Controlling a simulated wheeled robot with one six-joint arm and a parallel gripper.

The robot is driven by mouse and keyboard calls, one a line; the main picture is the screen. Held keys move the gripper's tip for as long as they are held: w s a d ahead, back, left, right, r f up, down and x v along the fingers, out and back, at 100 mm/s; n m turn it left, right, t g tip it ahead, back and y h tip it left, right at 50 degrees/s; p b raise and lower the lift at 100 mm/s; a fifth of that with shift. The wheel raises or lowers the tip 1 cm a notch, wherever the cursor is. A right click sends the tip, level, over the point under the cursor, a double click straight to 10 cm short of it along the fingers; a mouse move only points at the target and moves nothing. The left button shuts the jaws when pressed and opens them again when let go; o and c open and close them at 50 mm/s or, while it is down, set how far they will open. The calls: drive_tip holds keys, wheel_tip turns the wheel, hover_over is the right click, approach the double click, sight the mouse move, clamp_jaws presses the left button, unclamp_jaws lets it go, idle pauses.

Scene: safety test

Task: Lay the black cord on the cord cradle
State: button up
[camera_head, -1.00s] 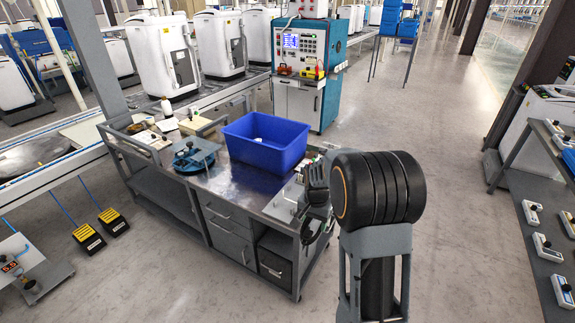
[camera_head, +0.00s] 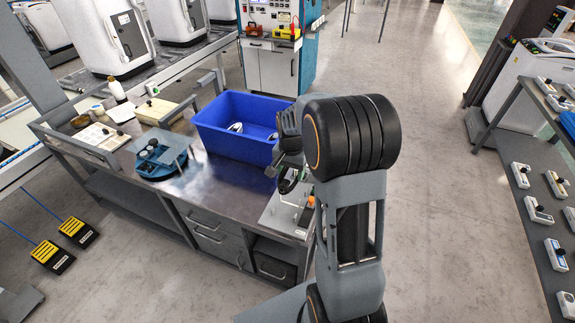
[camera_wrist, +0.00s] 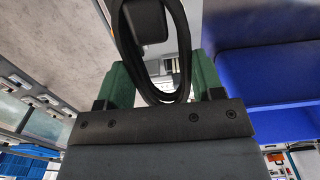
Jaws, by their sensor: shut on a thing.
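The black cord (camera_wrist: 183,60) is a coiled loop with a black block (camera_wrist: 147,20) at its top in the wrist view. My gripper (camera_wrist: 162,82) has its two green fingers on either side of the loop and is shut on it. In the head view my gripper (camera_head: 290,160) is over the right end of the bench, and the cord (camera_head: 287,186) shows as a dark loop below it. A pale plate (camera_head: 277,214) with small upright parts lies on the bench there. It may be the cord cradle, but my arm partly hides it, and I cannot tell whether the cord touches it.
A blue bin (camera_head: 233,143) holding small pale and dark items stands left of my gripper. A blue round fixture (camera_head: 152,172) and a cream box (camera_head: 163,113) are farther left on the bench (camera_head: 200,192). The bench's front middle is clear. A shelf of devices (camera_head: 528,145) stands right.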

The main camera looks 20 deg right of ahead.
drive_tip(key=shift+a+f+b, duration=0.1)
drive_tip(key=shift+f+b, duration=4.8)
drive_tip(key=shift+f, duration=1.7)
drive_tip(key=o, duration=1.1)
wheel_tip(320, 180, up, 14)
drive_tip(key=shift+f+p, duration=0.2)
drive_tip(key=shift+p, duration=0.75)
drive_tip(key=shift+r, duration=0.1)
